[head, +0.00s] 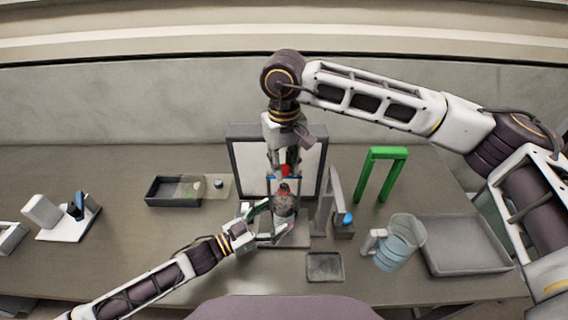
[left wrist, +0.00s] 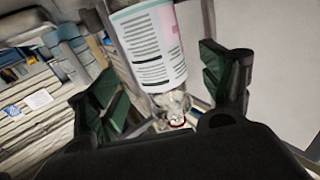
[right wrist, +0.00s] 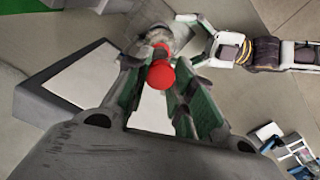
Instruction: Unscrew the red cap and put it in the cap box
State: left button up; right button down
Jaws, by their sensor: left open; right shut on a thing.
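The red cap (head: 285,169) is between the fingertips of my right gripper (head: 284,173), which is shut on it; it also shows in the right wrist view (right wrist: 160,74). The cap appears apart from and just above the bottle (head: 283,205), which stands upright with a small red band at its neck. In the left wrist view the labelled bottle (left wrist: 152,50) shows with its clear neck and red band. My left gripper (head: 268,222) is open, its fingers on either side of the bottle. I cannot tell for sure which container is the cap box.
A small dark tray (head: 324,279) lies in front of the bottle. A dark open box (head: 165,203) is at left. A green arch (head: 401,155), a clear jug (head: 400,246) and a grey tray (head: 473,270) stand at right. A framed panel (head: 317,150) stands behind the bottle.

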pick_arm(q)
jog(key=v, duration=0.7)
jog(key=shift+s+a, duration=0.15)
jog(key=shift+a, duration=0.1)
dwell(0.9)
